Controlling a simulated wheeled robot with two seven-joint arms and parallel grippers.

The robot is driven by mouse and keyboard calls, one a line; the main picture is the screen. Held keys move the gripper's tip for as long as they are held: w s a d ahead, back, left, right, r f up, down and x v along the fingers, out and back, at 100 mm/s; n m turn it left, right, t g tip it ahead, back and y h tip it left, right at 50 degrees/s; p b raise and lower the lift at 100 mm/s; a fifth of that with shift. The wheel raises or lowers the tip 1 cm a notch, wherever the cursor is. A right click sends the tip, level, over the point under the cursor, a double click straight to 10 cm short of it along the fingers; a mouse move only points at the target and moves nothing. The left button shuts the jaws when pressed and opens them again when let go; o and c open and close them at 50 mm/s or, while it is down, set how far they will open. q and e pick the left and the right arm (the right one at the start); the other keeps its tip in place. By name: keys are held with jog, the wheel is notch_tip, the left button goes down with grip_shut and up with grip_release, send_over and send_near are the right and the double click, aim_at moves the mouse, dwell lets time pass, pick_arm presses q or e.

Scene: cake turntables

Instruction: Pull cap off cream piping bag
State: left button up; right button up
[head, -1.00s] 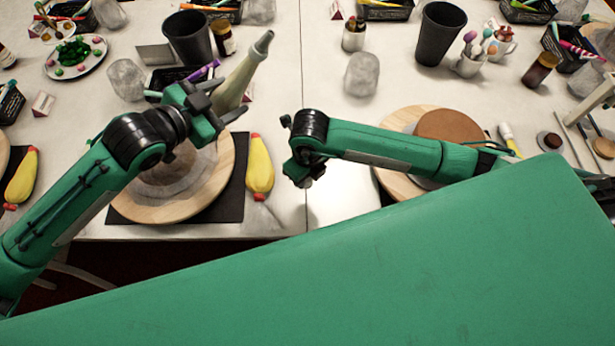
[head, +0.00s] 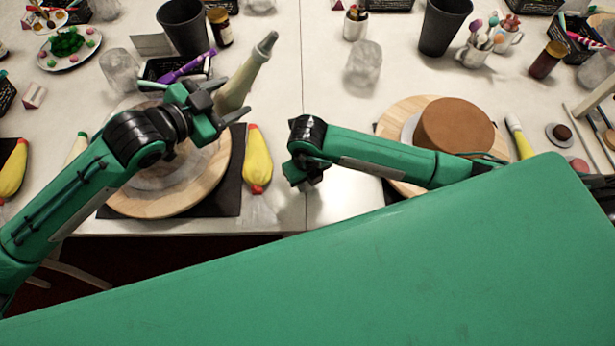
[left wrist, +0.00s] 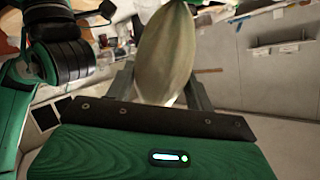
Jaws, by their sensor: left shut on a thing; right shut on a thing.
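The pale cream piping bag (head: 240,84) is held tilted, with its narrow grey tip (head: 266,43) pointing up and right. My left gripper (head: 231,98) is shut around the bag's lower, wider part, above the left turntable. In the left wrist view, the bag (left wrist: 166,50) stands between the two fingers. My right gripper (head: 302,182) is apart from the bag, lower and to the right, near the table's front edge. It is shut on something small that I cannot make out. I cannot tell whether the grey tip is the cap.
A wooden turntable (head: 155,203) stands under my left gripper, with a yellow piping bag (head: 257,160) beside it. A brown cake (head: 455,127) sits on another turntable (head: 397,113) behind my right arm. A dark cup (head: 184,28) stands behind the held bag. The middle table is mostly clear.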

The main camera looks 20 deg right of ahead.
aim_at(226, 86)
pick_arm(q)
jog(key=shift+f, duration=0.4)
pick_arm(e)
jog(key=shift+f, duration=0.55)
jog(key=o, duration=1)
jog(key=shift+r, duration=0.1)
pick_arm(q)
jog(key=shift+r, duration=0.1)
jog(key=shift+r+p, duration=1.85)
jog(key=shift+r, duration=0.15)
pick_arm(e)
jog(key=shift+r, duration=3)
